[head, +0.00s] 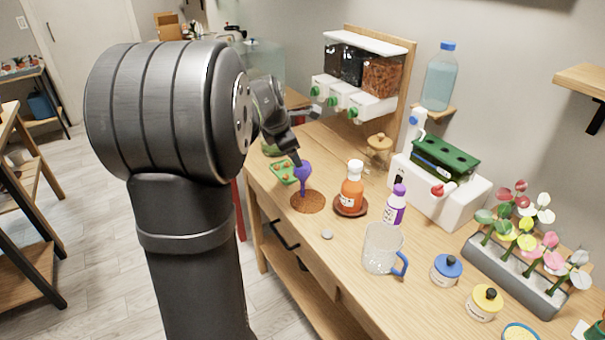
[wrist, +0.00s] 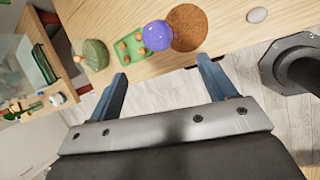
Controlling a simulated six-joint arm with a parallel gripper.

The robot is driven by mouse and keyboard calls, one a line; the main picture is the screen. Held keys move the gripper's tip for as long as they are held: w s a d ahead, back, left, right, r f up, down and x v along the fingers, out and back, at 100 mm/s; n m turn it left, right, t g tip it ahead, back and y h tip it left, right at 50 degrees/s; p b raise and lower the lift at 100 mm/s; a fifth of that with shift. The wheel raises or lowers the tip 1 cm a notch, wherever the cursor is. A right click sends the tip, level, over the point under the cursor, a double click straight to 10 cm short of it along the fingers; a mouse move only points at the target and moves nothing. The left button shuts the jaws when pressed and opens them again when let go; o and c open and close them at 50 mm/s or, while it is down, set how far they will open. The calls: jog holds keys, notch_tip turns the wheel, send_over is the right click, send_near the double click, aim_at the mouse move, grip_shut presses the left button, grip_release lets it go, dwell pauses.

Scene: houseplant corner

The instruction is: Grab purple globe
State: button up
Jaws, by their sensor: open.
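The purple globe (head: 303,171) shows a round top and a narrow stem below it, over the edge of a round brown cork mat (head: 309,203). In the wrist view the globe (wrist: 160,36) is a shiny purple ball overlapping the left edge of the cork mat (wrist: 188,28). My gripper (wrist: 162,69) is open, its two blue-grey fingers spread and empty. The globe lies beyond the fingertips, about midway between their lines. In the head view my gripper (head: 297,160) is close above the globe, and the fingertips are hard to make out.
A green tray with orange pieces (wrist: 130,45) lies right beside the globe, with a green ribbed object (wrist: 95,54) further left. An orange bottle (head: 352,188) stands on a brown saucer (head: 362,210) to the right. A grey disc (head: 326,235) lies near the table's front edge.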

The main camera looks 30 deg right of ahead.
send_near(302, 183)
jog(key=w+d+f, duration=0.1)
jog(key=d+f, duration=0.1)
jog(key=w+d+f, duration=0.2)
jog(key=shift+w+d+f, duration=0.1)
jog(key=shift+d+f, duration=0.1)
jog(key=shift+d, duration=0.15)
jog(key=shift+c, duration=0.2)
jog(key=c, duration=1.1)
